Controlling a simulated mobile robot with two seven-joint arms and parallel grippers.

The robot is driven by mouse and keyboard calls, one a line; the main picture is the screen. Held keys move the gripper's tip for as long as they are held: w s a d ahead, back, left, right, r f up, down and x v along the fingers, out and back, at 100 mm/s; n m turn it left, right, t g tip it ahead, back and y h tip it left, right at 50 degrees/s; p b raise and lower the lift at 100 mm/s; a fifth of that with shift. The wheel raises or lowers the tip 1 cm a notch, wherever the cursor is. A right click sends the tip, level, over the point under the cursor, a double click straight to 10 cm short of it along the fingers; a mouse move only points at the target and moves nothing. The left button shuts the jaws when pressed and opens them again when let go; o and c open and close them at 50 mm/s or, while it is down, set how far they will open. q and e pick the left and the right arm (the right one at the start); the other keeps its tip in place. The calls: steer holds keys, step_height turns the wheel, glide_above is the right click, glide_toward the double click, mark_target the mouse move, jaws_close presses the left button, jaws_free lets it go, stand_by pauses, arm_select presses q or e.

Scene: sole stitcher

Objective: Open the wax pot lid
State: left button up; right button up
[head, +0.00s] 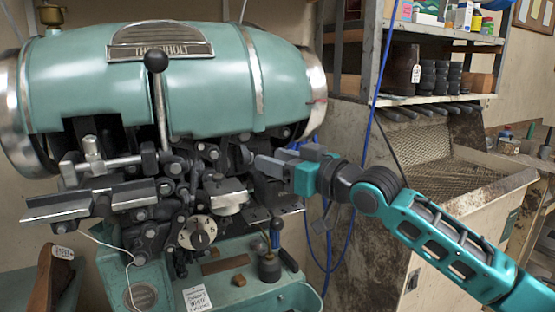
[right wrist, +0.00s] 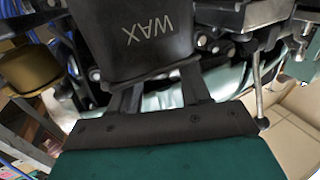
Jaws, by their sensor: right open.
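A dark block marked WAX (right wrist: 150,40), the wax pot or its lid, fills the upper middle of the right wrist view, its lettering upside down. I cannot tell the lid's edge from the body there, or whether it is raised. My right gripper (head: 283,160) is at the right side of the green machine in the head view, its grey jaws pointing left. In the right wrist view its two fingers (right wrist: 163,88) are spread apart, with their tips hidden at the block's lower edge. Contact cannot be told. My left gripper is not in view.
The green stitching machine (head: 190,75) has a black-knobbed lever (head: 157,62) and many metal parts close to the gripper. Blue cables (head: 370,110) hang behind my right arm. A shelf unit (head: 440,38) and a stained cabinet (head: 400,220) stand at the right.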

jaws_close()
stand_by(0.5)
